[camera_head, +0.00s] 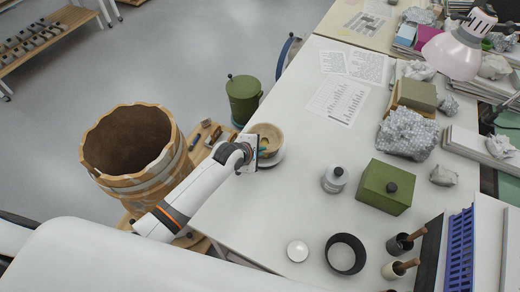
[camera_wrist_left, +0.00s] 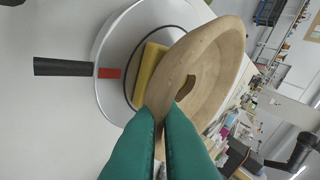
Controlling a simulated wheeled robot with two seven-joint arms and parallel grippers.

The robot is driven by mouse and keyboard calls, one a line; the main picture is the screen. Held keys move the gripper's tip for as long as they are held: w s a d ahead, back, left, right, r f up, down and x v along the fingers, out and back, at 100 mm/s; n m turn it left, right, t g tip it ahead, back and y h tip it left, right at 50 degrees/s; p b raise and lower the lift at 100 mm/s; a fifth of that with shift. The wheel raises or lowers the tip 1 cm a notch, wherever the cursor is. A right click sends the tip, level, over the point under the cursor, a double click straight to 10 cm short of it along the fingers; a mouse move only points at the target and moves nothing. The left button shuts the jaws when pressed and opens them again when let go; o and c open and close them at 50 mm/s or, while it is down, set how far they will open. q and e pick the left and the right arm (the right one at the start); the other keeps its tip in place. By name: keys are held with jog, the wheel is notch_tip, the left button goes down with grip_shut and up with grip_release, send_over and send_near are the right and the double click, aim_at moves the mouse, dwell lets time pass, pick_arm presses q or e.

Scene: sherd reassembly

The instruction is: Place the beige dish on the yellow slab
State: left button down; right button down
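The beige dish (camera_head: 268,131) is at the table's left edge in the head view and large in the left wrist view (camera_wrist_left: 222,62). My left gripper (camera_wrist_left: 165,115) is shut on the dish's rim with its green fingers; its arm hides part of the dish in the head view. The yellow slab (camera_wrist_left: 147,72) lies on a white round turntable (camera_wrist_left: 112,62), partly hidden behind the dish. The dish appears held over the slab; I cannot tell whether they touch. My right gripper is not in view.
A large broken brown pot (camera_head: 168,170) stands left of the arm. Papers (camera_head: 338,98) lie farther back. The table's middle is mostly clear.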

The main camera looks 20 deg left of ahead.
pick_arm(q)
jog(key=c, duration=1.6)
grip_release()
jog(key=shift+f, duration=0.15)
jog(key=v, duration=1.2)
jog(key=shift+s, duration=0.1)
